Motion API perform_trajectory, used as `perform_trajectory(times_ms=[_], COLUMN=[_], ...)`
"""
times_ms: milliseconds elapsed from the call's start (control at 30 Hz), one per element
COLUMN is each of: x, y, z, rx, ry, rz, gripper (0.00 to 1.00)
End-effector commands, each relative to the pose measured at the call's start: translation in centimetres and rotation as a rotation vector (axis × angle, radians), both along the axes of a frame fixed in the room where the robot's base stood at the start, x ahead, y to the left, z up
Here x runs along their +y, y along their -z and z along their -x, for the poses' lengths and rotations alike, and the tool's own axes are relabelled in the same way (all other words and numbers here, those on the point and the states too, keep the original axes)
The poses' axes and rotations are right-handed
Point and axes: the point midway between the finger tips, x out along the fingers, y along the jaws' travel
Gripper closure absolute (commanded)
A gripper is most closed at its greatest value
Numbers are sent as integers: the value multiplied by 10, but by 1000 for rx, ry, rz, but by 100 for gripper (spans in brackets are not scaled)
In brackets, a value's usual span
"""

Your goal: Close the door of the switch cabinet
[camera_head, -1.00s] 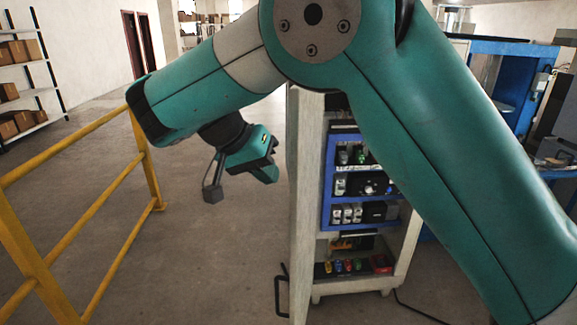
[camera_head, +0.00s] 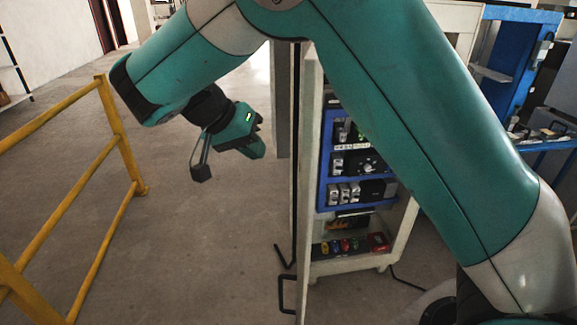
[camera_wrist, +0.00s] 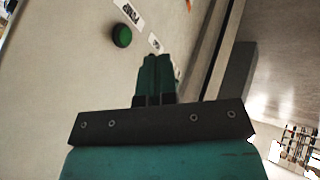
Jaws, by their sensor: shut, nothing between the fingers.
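The switch cabinet (camera_head: 402,235) stands open right of centre in the head view, partly hidden behind my arm. Its pale door (camera_head: 311,190) is seen nearly edge-on, swung out toward me, with a dark handle (camera_head: 288,293) low on its left side. My gripper (camera_head: 256,148) is left of the door, with its fingers together and empty. In the wrist view, the closed fingers (camera_wrist: 156,72) point at a pale panel (camera_wrist: 65,75) with a green button (camera_wrist: 122,36) and labels. Whether they touch it, I cannot tell.
A yellow railing (camera_head: 121,139) stands at the left. Blue shelving (camera_head: 515,50) stands at the back right. Bare floor (camera_head: 200,230) lies between the railing and the door. Inside the cabinet, a blue frame (camera_head: 324,160) holds several devices.

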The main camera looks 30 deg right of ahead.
Motion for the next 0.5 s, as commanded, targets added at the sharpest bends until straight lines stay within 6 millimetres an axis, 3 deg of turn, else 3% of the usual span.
perform_trajectory(times_ms=[267, 500], x=[-38, -61], y=[47, 43], z=[0, 19], rx=[4, 1], ry=[2, -1], rz=[0, -1], gripper=[100, 100])
